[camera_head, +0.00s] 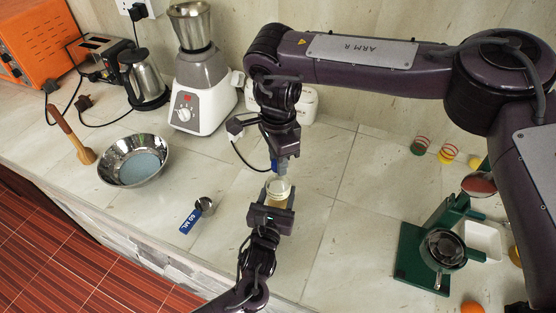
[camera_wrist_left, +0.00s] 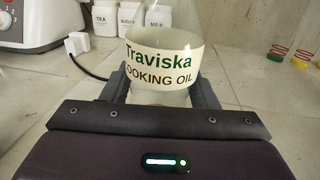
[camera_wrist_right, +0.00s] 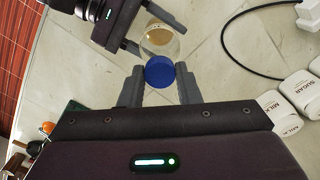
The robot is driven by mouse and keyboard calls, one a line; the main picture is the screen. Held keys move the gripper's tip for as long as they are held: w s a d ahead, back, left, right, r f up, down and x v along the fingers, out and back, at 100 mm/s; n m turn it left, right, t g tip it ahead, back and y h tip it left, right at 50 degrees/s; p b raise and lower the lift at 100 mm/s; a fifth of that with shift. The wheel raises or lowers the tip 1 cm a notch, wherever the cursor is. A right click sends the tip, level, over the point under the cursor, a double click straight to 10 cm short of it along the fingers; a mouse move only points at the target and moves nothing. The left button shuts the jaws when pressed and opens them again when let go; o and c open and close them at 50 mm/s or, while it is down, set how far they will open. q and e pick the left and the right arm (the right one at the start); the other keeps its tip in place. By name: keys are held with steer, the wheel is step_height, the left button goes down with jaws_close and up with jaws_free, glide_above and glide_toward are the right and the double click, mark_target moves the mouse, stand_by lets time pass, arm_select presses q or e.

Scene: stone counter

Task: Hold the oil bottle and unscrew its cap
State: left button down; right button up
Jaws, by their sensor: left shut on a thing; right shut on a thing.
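The oil bottle (camera_head: 278,191) is upright above the front of the counter. My left gripper (camera_head: 271,212) is shut around its lower part. In the left wrist view the bottle's white label (camera_wrist_left: 165,64) reads "Traviska Cooking Oil" and sits between the left fingers (camera_wrist_left: 160,95). The blue cap (camera_wrist_right: 160,72) is between the fingers of my right gripper (camera_wrist_right: 157,88), which is shut on it. In the head view my right gripper (camera_head: 282,165) comes from above, and a bit of blue shows at its tips over the bottle. I cannot tell whether the cap still touches the neck.
A 60 ML measuring cup (camera_head: 204,206) and a steel bowl (camera_head: 132,160) lie to the left. A blender (camera_head: 202,95) stands behind, beside white canisters (camera_head: 305,103). A green stand (camera_head: 424,245) is at the right. The counter just right of the bottle is clear.

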steer(key=shift+r, duration=0.35)
steer(key=shift+r, duration=2.05)
arm_select(q)
steer(key=shift+c, duration=2.3)
jaws_free()
